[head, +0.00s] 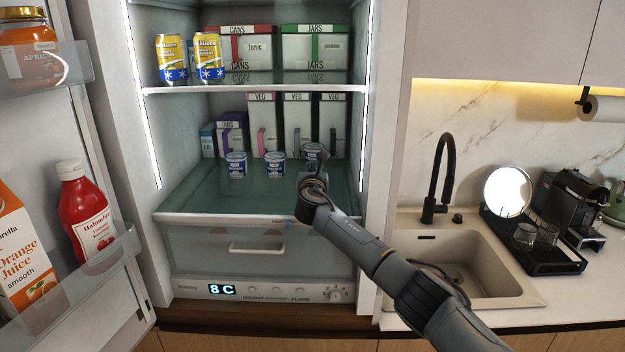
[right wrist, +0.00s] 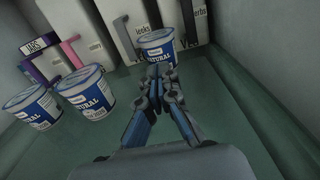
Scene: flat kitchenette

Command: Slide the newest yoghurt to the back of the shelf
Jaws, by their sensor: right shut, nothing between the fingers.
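Three small blue-and-white yoghurt pots stand on the lower glass shelf (head: 200,203) of the open fridge. In the head view they are a left pot (head: 236,165), a middle pot (head: 275,165) and a right pot (head: 313,151), which sits farther back. In the right wrist view the right pot (right wrist: 157,47) is straight ahead of my right gripper (right wrist: 156,75). The fingers are shut and empty, with their tips at or very close to the pot's front; contact cannot be told. Which pot is newest cannot be read. My left gripper is not in view.
Boxes labelled VEG (head: 298,125) and a JARS box (head: 231,134) stand behind the pots, close behind the right one. Yellow cans (head: 208,58) stand on the upper shelf. The open door with bottles is at left. The shelf's front left is clear.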

